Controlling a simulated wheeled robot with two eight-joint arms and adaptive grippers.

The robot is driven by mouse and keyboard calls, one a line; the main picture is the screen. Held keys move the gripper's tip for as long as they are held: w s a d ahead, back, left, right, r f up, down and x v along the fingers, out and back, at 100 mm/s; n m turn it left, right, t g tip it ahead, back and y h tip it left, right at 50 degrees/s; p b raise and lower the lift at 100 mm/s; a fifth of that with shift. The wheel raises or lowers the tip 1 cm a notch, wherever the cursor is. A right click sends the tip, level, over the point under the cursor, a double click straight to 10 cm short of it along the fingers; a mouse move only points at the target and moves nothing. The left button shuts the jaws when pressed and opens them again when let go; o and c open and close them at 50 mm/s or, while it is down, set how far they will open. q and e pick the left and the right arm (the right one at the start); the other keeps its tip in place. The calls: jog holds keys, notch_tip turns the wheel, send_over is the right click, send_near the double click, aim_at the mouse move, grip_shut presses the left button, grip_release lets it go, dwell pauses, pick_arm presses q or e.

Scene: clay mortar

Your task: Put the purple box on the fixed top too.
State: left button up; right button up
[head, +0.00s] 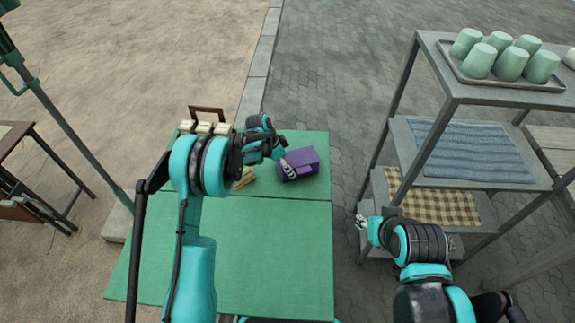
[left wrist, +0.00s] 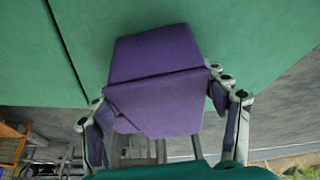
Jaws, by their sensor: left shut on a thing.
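The purple box (head: 303,158) is at the far right part of the green table top (head: 260,250). My left gripper (head: 287,168) is shut on the purple box, which also shows between the fingers in the left wrist view (left wrist: 155,60). Whether the box touches the table or hangs just above it I cannot tell. A seam crosses the green top and divides it into a far and a near part; the box is over the far part. My right gripper (head: 363,222) is right of the table, near the shelf's lower level, with no visible object; its opening is too small to judge.
Several cream blocks (head: 204,128) and a brown frame (head: 207,110) are at the table's far left. A tan wooden piece (head: 245,180) lies near my left wrist. A grey shelf (head: 455,92) with a tray of green cups stands right. The near green part is largely clear.

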pick_arm(q)
jog(key=shift+f, duration=0.25)
jog(key=o, duration=1.4)
jog(key=shift+r, duration=0.1)
jog(key=shift+c, duration=0.2)
